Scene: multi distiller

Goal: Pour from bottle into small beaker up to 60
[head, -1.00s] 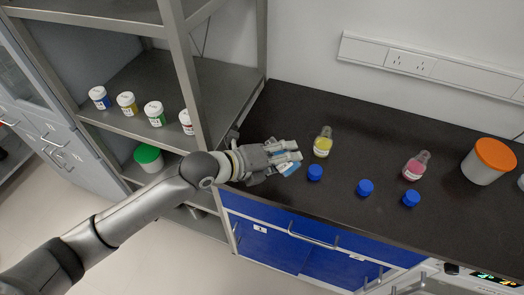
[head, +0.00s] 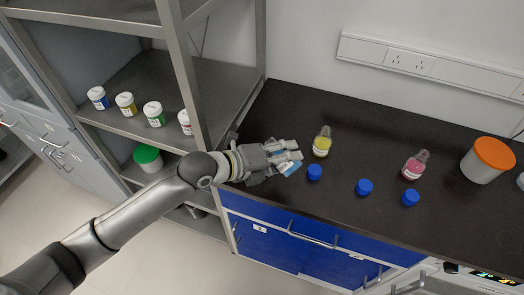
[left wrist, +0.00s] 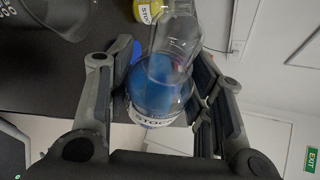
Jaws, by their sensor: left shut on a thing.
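My left gripper (head: 288,158) is over the left end of the black bench. It is shut on a clear bottle (left wrist: 160,98) of blue liquid with a "STOCK" label. In the left wrist view the bottle lies between the two fingers, its clear neck pointing to the top. In the head view the gripper hides most of the bottle. A clear, glass-like vessel (left wrist: 55,14) is cut off at the top left of the left wrist view; I cannot tell whether it is the small beaker. No beaker is clear in the head view. My right gripper is not in view.
A yellow-liquid bottle (head: 322,142) and a pink-liquid bottle (head: 415,166) stand on the bench (head: 300,100). Three blue caps (head: 364,187) lie in front. An orange-lidded tub (head: 487,160) stands at right. A metal shelf (head: 190,85) with several labelled jars rises at left.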

